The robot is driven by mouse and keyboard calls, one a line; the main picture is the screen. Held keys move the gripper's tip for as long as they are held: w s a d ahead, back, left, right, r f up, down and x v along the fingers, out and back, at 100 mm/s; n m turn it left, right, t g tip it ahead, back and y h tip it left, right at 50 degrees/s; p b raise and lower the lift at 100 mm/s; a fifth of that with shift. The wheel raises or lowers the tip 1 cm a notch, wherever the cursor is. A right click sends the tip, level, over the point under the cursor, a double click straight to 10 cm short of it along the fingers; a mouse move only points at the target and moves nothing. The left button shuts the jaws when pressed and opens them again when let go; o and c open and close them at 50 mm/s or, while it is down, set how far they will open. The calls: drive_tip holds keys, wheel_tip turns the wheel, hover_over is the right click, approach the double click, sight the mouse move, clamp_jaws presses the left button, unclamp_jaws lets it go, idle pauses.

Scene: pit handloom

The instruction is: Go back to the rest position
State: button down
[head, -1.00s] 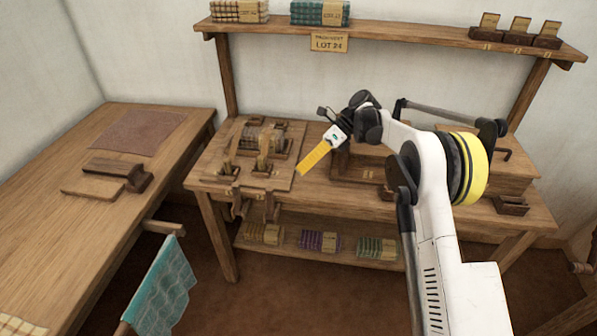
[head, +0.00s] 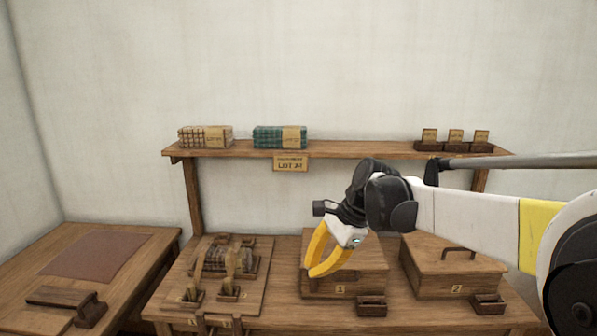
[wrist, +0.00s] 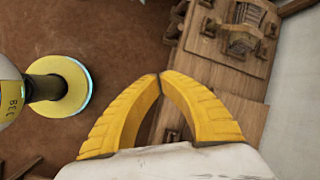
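Part of box 1 is hidden behind the gripper.
The workbench (head: 400,322) holds a wooden board with a small mechanism (head: 228,262) and lidded box 2 (head: 455,277). A shelf (head: 350,150) above carries wrapped bundles (head: 280,137) and small card holders (head: 455,146). A side table (head: 140,240) stands left.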

drive_tip(key=s+d+f+n+t+h, duration=0.1)
drive_tip(key=s+d+n+t+h, duration=0.1)
drive_tip(key=s+d+n, duration=0.4)
drive_tip(key=s+d+f+n+t+h, duration=0.2)
drive_tip(key=s+d+n, duration=0.4)
drive_tip(key=s, duration=1.1)
drive_tip(key=d+t+h, duration=0.1)
drive_tip(key=d+t, duration=0.1)
drive_tip(key=d, duration=0.1)
drive_tip(key=shift+d+n, duration=0.25)
drive_tip(key=shift+n, duration=0.15)
